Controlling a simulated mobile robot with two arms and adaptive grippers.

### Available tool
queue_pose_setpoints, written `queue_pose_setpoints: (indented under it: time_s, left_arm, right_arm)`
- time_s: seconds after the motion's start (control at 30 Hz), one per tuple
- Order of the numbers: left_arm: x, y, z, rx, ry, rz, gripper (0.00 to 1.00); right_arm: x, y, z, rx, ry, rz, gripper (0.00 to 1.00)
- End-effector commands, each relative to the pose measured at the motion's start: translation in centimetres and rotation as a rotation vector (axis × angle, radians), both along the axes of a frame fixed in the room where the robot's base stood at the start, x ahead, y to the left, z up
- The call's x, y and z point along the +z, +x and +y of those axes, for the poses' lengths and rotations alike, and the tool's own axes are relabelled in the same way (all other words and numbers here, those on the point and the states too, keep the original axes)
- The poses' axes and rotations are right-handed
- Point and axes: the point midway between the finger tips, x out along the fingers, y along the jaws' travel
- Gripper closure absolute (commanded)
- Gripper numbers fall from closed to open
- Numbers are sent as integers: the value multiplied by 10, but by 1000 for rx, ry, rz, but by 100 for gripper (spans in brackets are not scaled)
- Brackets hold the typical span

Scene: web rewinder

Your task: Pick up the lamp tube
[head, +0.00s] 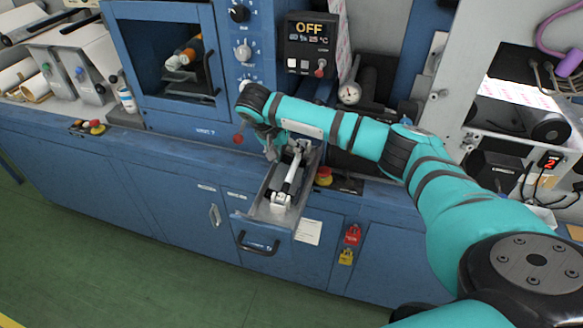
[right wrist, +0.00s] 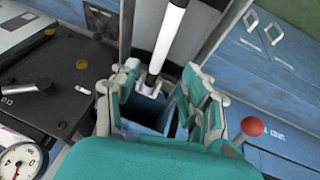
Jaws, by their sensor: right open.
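My right gripper (head: 272,145) is over the back end of the drawer, pointing down. In the right wrist view my right gripper (right wrist: 160,78) is open, with a finger on either side of the tube's near end. Whether the fingers touch the tube cannot be told. My left gripper is not in view.
The drawer juts from the blue cabinet (head: 155,165). A red ball knob (right wrist: 252,126) is close beside my right finger. The pressure gauge (head: 349,93) is behind my arm. Green floor in front is clear.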

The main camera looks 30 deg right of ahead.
Motion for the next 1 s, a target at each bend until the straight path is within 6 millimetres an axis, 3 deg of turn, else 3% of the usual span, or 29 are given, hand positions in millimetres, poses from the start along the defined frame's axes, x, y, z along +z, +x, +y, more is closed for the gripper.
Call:
queue_pose_setpoints:
  time_s: [0.27, 0.53, 0.83, 1.0]
  left_arm:
    - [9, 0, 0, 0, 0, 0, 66]
    - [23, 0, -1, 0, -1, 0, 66]
    - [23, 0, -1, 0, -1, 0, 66]
    - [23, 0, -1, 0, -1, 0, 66]
  right_arm:
    - [-18, 2, -9, -1, -1, 0, 54]
    - [-53, 7, -24, -2, 0, 0, 54]
    - [-60, 8, -26, 1, 0, -1, 54]
    - [-60, 8, -26, 1, 0, -1, 75]
